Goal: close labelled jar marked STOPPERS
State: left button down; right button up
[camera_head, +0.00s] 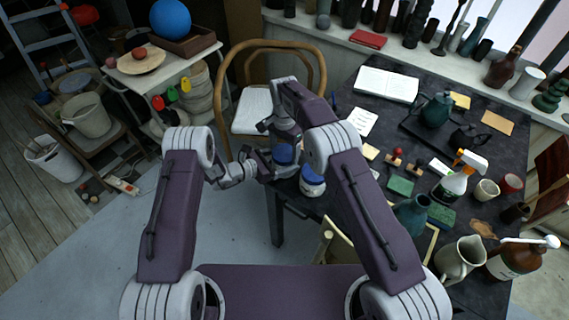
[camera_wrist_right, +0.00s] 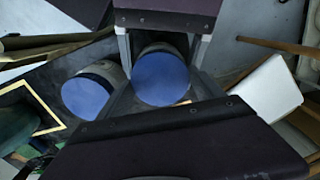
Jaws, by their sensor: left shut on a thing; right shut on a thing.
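Two pale jars with blue lids are close together at the table's near left edge. One jar (camera_head: 283,154) is at my right gripper (camera_head: 281,140); in the right wrist view its blue lid (camera_wrist_right: 160,79) lies between the two dark jaws, which are shut on it. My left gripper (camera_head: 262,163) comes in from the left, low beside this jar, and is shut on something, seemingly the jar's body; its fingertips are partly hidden. The other jar (camera_head: 312,182) stands just to the right, lid on, also in the right wrist view (camera_wrist_right: 87,96). No label is readable.
The dark table (camera_head: 345,100) holds an open book (camera_head: 386,85), a teapot (camera_head: 433,110), a spray bottle (camera_head: 458,178) and several small blocks. A wooden chair (camera_head: 257,47) stands behind my grippers. The floor in front of the table is clear.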

jog(key=m, duration=0.6)
jog(key=o, duration=1.5)
jog(key=shift+o, duration=0.2)
jog(key=shift+r, duration=0.1)
jog(key=shift+r, duration=2.15)
jog(key=shift+c, duration=0.4)
